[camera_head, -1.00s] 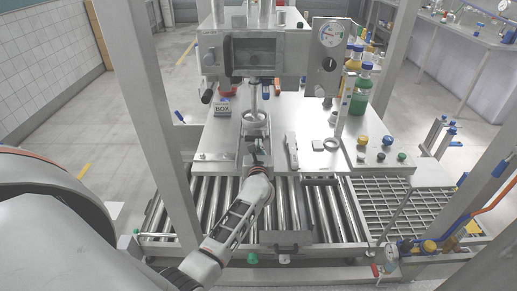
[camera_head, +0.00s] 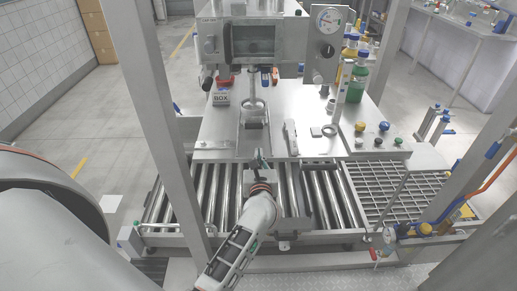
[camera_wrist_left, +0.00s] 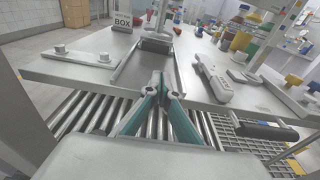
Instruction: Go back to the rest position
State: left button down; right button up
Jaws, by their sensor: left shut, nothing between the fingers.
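My left gripper (camera_head: 260,158) is in front of the steel work table (camera_head: 225,140), over the roller conveyor (camera_head: 212,190). Its arm comes up from the bottom of the head view. In the left wrist view the fingers of the left gripper (camera_wrist_left: 162,88) meet at their tips, with nothing between them. My right gripper is not in view.
A filling machine with a display (camera_head: 253,40) and a dial gauge (camera_head: 327,18) stands over the table. A box sign (camera_head: 221,98), a grey handheld device (camera_head: 291,137), a ring (camera_head: 330,130) and a green bottle (camera_head: 358,80) are on the table. Steel posts (camera_head: 160,120) flank the conveyor.

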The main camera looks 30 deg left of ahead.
pick_arm(q)
jog(key=shift+s+d, duration=0.15)
jog(key=shift+s, duration=0.1)
jog(key=s+d+f+m+t+h, duration=0.2)
jog(key=s+d+m+h, duration=0.35)
jog(key=m, duration=0.95)
jog(key=s+d+f+m+t+h, duration=0.1)
jog(key=s+d+f+m+h, duration=0.4)
jog(key=m, duration=0.9)
jog(key=s+d+f+m+g, duration=0.1)
jog(key=s+f+m+g, duration=0.2)
jog(key=s+f+m, duration=0.3)
jog(key=s+d+f+m+g, duration=0.2)
jog(key=s+f+m, duration=0.4)
jog(key=s+m, duration=0.4)
jog(key=shift+s+d+m+g+h, duration=0.2)
jog(key=shift+s+m+g+h, duration=0.2)
jog(key=shift+m+g, duration=0.35)
